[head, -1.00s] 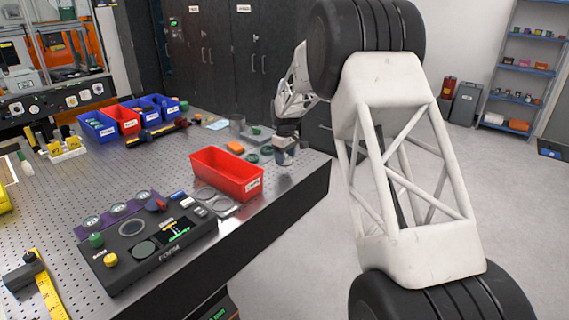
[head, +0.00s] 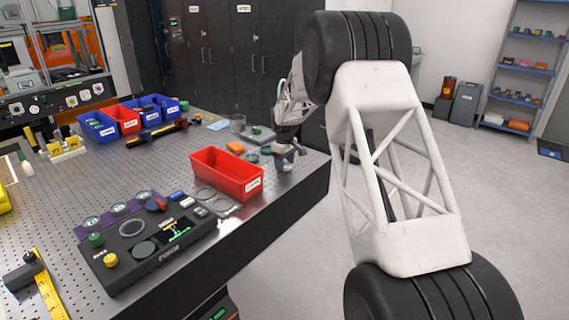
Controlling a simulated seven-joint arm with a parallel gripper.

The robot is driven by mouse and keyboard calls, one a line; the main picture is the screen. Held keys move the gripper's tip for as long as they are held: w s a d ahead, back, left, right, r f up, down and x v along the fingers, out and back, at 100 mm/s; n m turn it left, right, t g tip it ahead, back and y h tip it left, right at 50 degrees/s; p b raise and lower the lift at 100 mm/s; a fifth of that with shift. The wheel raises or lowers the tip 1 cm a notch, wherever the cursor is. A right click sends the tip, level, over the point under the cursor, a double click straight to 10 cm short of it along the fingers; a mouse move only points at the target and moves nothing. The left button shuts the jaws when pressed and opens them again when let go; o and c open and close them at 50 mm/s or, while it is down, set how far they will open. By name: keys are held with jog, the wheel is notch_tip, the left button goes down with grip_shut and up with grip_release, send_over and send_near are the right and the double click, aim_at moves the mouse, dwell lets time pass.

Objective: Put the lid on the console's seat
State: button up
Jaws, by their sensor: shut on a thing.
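The black console (head: 165,254) lies on the perforated table at the lower left. Its top carries a round ring-edged seat (head: 131,228), a grey disc (head: 145,249), a green knob, a yellow knob and a small screen. My gripper (head: 285,160) is low over the table's right corner, pointing down, right of the red bin and far from the console. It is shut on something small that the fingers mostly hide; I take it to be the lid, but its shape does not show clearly.
A red bin (head: 227,174) stands between my gripper and the console. Blue bins (head: 97,125) stand at the back. The table's edge is close on the right.

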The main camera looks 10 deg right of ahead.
aim_at(285, 160)
jog(key=shift+f, duration=0.2)
jog(key=o, duration=0.9)
jog(key=shift+r, duration=0.15)
notch_tip(285, 160, up, 12)
jog(key=shift+f, duration=0.1)
dwell(0.4)
dwell(0.6)
